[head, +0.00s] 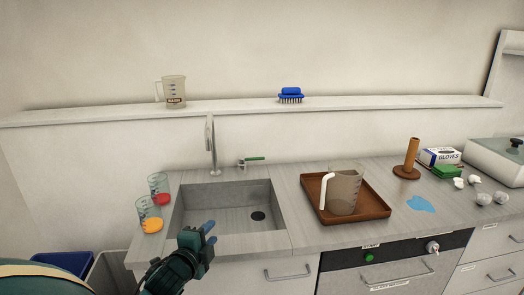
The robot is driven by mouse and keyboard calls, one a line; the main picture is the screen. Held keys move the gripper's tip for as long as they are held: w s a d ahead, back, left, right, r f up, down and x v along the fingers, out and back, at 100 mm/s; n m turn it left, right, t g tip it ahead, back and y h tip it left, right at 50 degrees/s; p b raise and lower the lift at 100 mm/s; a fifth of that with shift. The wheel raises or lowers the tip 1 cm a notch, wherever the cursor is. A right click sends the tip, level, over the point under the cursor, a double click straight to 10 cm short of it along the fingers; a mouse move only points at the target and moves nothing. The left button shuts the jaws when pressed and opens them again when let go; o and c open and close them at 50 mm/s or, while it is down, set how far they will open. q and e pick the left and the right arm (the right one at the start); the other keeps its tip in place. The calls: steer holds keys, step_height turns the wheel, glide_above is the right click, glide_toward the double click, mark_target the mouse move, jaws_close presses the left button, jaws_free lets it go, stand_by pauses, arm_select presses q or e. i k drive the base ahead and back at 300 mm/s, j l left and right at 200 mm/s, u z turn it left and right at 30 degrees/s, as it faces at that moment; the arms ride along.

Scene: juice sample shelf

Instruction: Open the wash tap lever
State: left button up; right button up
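The wash tap (211,146) is a tall metal spout standing behind the sink (230,205). To its right, a small metal valve with a green lever (255,158) sits at the back of the sink; the lever lies about level and points right. My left gripper (208,232) is dark with blue fingertips. It is at the front edge of the sink, below and apart from the lever. Its two fingertips show with a small gap, and nothing shows between them. My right gripper is not in the view.
A brown tray (375,209) holding a jug (344,190) stands right of the sink. Two beakers with red and orange contents stand left of it (149,214). A blue puddle (420,204) lies on the counter. A shelf (230,106) holds a jug and a blue brush (291,95).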

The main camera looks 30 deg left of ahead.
mark_target(241, 159)
steer(key=i+j, duration=0.15)
steer(key=i, duration=0.25)
steer(key=i+j, duration=0.2)
steer(key=i, duration=0.15)
steer(key=i+j, duration=0.15)
steer(key=i, duration=0.25)
